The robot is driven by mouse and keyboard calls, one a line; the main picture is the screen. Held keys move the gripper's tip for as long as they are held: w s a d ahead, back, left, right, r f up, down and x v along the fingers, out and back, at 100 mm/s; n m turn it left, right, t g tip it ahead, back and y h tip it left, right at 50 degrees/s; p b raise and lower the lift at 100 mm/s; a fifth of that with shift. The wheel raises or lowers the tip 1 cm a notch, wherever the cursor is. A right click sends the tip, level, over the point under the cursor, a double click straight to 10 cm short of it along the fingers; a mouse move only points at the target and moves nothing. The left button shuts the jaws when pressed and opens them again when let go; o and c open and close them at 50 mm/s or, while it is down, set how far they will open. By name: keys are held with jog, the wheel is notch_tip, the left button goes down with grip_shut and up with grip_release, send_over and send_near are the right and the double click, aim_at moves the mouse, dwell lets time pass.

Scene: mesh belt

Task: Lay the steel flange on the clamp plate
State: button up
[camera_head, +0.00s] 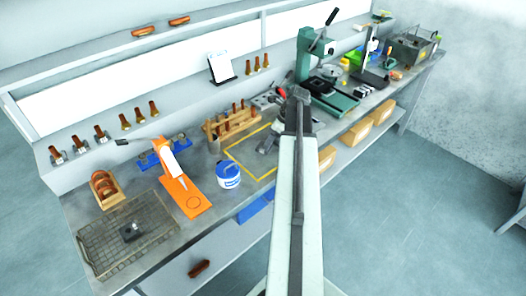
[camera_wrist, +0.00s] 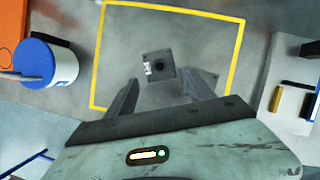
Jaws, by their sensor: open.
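A dark square metal piece (camera_wrist: 158,66) with a round dark centre and a small white mark lies inside a yellow outline in the wrist view. I cannot tell whether it is the steel flange or the clamp plate. Another dark square piece (camera_head: 131,232) with a lighter centre lies in the wire mesh tray (camera_head: 86,246) in the head view. I cannot tell which of the two it is either. My gripper (camera_wrist: 170,82) is open and empty above the yellow outline. Its fingers appear on either side of the square piece, nearer the camera. In the head view my arm hides part of this area.
A blue and white tub (camera_head: 228,175) stands left of the yellow outline (camera_head: 233,158). An orange board (camera_head: 187,197) lies farther left. A wooden rack (camera_head: 231,124) stands behind the outline and a green press (camera_head: 330,97) to the right. Bare bench shows inside the outline.

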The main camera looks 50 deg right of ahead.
jog(key=b+x, duration=0.4)
jog(key=x, duration=0.1)
jog(key=shift+w+f, duration=0.1)
jog(key=shift+w, duration=0.05)
grip_shut()
jog(key=shift+r, duration=0.25)
jog(key=shift+r+p, duration=0.45)
jog(key=shift+p, duration=0.05)
notch_tip(320, 180, up, 3)
jog(key=p, duration=0.3)
jog(key=shift+r, duration=0.1)
jog(key=s+d+p, duration=0.1)
jog(key=s+d, duration=0.2)
jog(key=s, duration=1.2)
jog(key=shift+s+r, duration=0.35)
jog(key=shift+r, duration=0.05)
